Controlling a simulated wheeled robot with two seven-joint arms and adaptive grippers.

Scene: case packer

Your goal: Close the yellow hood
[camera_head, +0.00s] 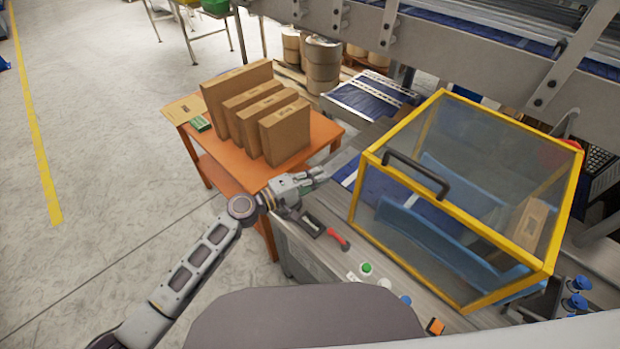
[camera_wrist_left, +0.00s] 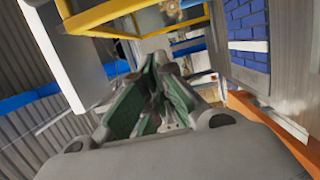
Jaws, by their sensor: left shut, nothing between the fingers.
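The yellow hood (camera_head: 455,212) stands on the machine at the right of the head view. It has a yellow frame, clear panels and a black handle (camera_head: 416,174) on its upper left edge. Its lower frame appears to rest down at the machine surface. Part of the yellow frame also shows at the top of the left wrist view (camera_wrist_left: 125,20). My left gripper (camera_head: 318,174) is left of the hood, apart from it and from the handle, near the orange table's edge. It is shut and empty; its green-padded fingers show in the left wrist view (camera_wrist_left: 152,105). My right gripper is not in view.
An orange table (camera_head: 225,160) with several upright cardboard boxes (camera_head: 285,133) stands left of the hood. A red-handled lever (camera_head: 338,238) and coloured buttons (camera_head: 366,268) are on the machine's front edge. A cardboard box (camera_head: 528,224) shows through the hood. Grey beams cross above.

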